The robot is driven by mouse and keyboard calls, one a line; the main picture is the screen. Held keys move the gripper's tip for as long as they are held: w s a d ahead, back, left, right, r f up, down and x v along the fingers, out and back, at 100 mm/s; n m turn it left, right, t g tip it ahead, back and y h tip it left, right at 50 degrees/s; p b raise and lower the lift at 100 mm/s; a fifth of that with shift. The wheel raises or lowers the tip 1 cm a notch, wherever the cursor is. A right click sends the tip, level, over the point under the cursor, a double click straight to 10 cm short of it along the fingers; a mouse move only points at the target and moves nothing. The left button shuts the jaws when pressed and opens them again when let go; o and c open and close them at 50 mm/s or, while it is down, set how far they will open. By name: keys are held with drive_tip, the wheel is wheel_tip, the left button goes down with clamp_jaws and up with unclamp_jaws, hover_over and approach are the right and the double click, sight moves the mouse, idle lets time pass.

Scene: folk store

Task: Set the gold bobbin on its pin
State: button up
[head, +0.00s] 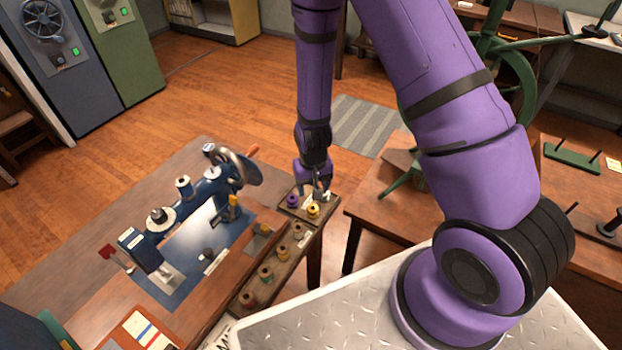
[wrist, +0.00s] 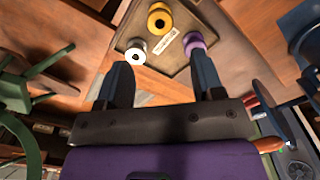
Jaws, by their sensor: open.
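The gold bobbin (head: 313,211) stands in the small tray (head: 296,217) at the far end of the bobbin rack. In the wrist view the gold bobbin (wrist: 160,18) is near the top, beyond the fingertips. A purple bobbin (head: 292,201) and a white bobbin (head: 326,197) share the tray; in the wrist view the white one (wrist: 135,55) is by the left fingertip and the purple one (wrist: 196,42) by the right. My gripper (head: 313,189) is open and empty above the tray; its two fingers (wrist: 160,65) are apart. I cannot tell which pin is the gold bobbin's.
The rack (head: 238,312) holds several coloured bobbins in a row towards me. A blue sewing machine (head: 180,215) stands on the table left of it. A second table (head: 385,215) is to the right, with a floor gap between.

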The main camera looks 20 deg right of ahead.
sight(313, 206)
drive_tip(key=shift+f, duration=4.7)
drive_tip(key=shift+c, duration=0.2)
drive_tip(key=c, duration=0.5)
drive_tip(key=shift+r, duration=2.5)
